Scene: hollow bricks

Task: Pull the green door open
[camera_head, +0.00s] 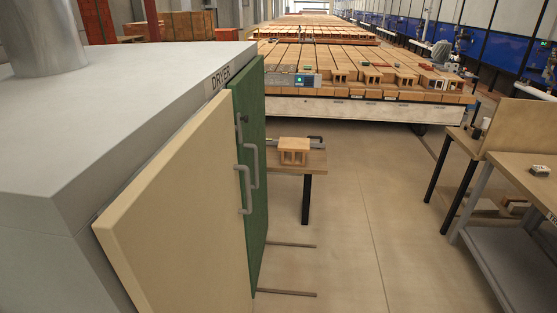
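The green door (252,220) is on the front of the grey dryer, at the left of the head view. It stands next to a beige door (180,210) that is nearer to me. Two grey bar handles show side by side. The farther handle (254,165) appears to be on the green door, and the nearer handle (243,192) is by the beige door's edge. I see the doors at a steep slant, so I cannot tell exactly how far the green one stands from its frame. Neither of my grippers is in view.
The grey dryer (100,110) fills the left side. A small table with a hollow brick (293,151) stands beyond the green door. Two thin bars (288,293) lie low by the door's foot. Workbenches (520,180) stand at the right. The floor (370,230) between is clear.

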